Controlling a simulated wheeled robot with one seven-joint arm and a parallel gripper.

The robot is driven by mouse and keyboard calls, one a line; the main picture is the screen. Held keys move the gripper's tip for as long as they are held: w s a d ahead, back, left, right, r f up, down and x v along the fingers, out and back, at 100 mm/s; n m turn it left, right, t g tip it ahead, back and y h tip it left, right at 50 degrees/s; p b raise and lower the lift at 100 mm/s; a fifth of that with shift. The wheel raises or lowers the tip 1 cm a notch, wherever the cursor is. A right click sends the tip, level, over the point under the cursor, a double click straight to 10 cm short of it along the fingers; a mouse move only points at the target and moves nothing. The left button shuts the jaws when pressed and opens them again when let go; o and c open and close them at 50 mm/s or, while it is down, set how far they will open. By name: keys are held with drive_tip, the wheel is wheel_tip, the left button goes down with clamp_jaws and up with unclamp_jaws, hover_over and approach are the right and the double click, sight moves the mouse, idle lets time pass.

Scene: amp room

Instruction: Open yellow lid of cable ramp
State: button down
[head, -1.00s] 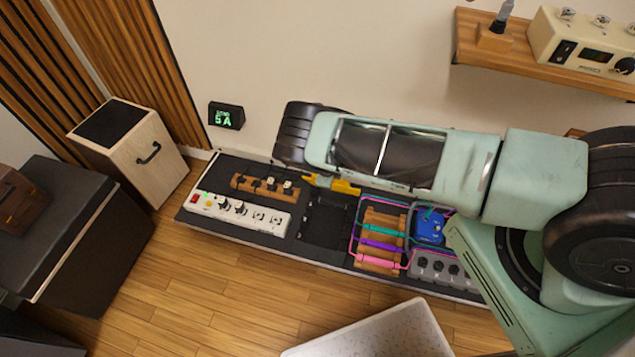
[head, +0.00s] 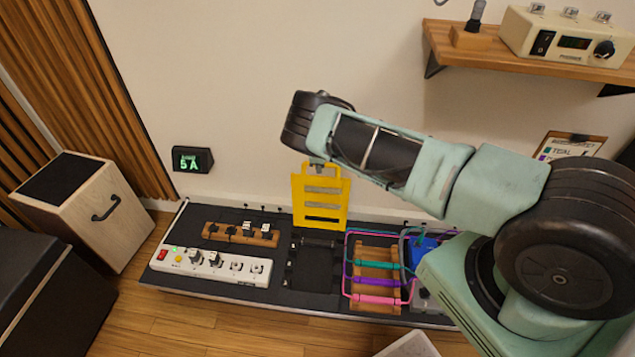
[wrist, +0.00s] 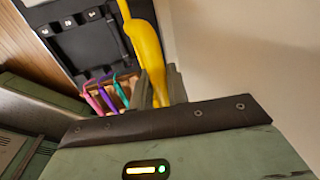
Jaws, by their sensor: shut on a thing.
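The yellow lid (head: 320,198) stands nearly upright at the back of the black cable ramp (head: 313,266), close to the wall. Grey strips cross its face. The ramp's black channel bed lies uncovered in front of it. My gripper (head: 318,163) is at the lid's top edge in the head view, its fingers small and partly hidden. In the wrist view, my gripper (wrist: 160,88) is shut on the yellow lid (wrist: 146,45), seen edge-on between the fingers. The black ramp bed (wrist: 92,45) shows beyond it.
A white power strip (head: 215,264) and a wooden plug block (head: 240,235) lie left of the ramp. A wooden rack with coloured cables (head: 376,282) and a blue box (head: 420,246) are to its right. A wooden shelf (head: 480,45) juts from the wall.

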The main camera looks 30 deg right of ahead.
drive_tip(key=shift+w+d+f+b, duration=0.15)
drive_tip(key=shift+w+d+b, duration=0.45)
drive_tip(key=shift+w+b, duration=0.25)
drive_tip(key=c, duration=1.4)
unclamp_jaws()
drive_tip(key=shift+c, duration=0.2)
wheel_tip(320, 180, up, 17)
drive_tip(key=s+a+p, duration=0.1)
drive_tip(key=s+p, duration=0.1)
drive_tip(key=shift+s+a, duration=0.15)
drive_tip(key=shift+a, duration=0.2)
